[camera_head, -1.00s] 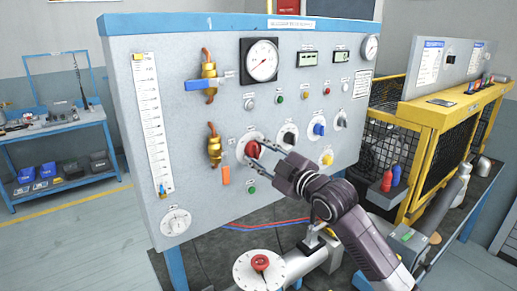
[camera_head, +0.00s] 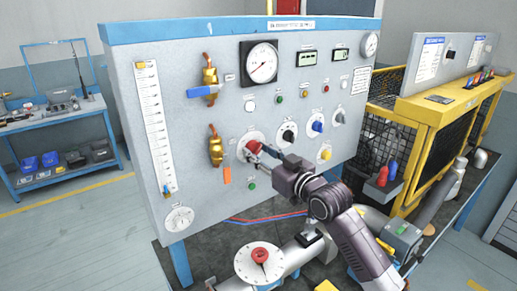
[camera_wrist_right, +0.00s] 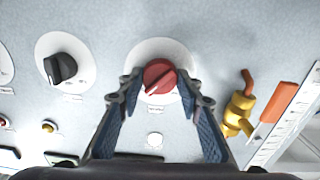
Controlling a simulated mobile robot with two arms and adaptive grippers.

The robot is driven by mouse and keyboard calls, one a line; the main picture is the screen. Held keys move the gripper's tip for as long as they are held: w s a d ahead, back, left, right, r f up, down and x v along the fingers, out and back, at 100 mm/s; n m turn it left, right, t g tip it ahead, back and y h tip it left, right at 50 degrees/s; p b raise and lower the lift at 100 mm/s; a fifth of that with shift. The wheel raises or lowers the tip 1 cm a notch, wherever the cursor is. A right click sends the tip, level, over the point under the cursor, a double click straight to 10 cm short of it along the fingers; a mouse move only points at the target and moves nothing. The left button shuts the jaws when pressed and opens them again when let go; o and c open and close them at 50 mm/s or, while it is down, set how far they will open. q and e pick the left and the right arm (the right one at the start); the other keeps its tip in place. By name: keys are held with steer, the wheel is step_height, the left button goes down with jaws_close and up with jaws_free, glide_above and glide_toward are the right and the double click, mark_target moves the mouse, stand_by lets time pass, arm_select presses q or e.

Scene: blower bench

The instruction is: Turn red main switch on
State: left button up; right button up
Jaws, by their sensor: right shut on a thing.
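The red main switch (camera_head: 253,147) is a round red knob on a white disc on the grey panel. In the right wrist view the red knob (camera_wrist_right: 160,76) shows between the two fingers, with its pointer line slanting toward lower left. My right gripper (camera_head: 260,151) reaches it from the lower right, and its fingertips are closed on the sides of the knob. In the right wrist view the gripper (camera_wrist_right: 160,84) has one finger on each side of the knob. My left gripper is in neither view.
A black knob (camera_head: 288,135), a blue knob (camera_head: 318,127) and a grey knob sit to the right of the switch. Brass valves (camera_head: 215,147) and an orange handle (camera_head: 227,175) are to its left. A red-knobbed white dial (camera_head: 259,262) stands below the panel.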

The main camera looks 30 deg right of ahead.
steer(key=shift+f+m, duration=0.15)
steer(key=shift+m, duration=0.25)
steer(key=o, duration=1.2)
steer(key=shift+c, duration=0.2)
steer(key=s+d, duration=0.1)
steer(key=s, duration=1.1)
steer(key=shift+d, duration=0.35)
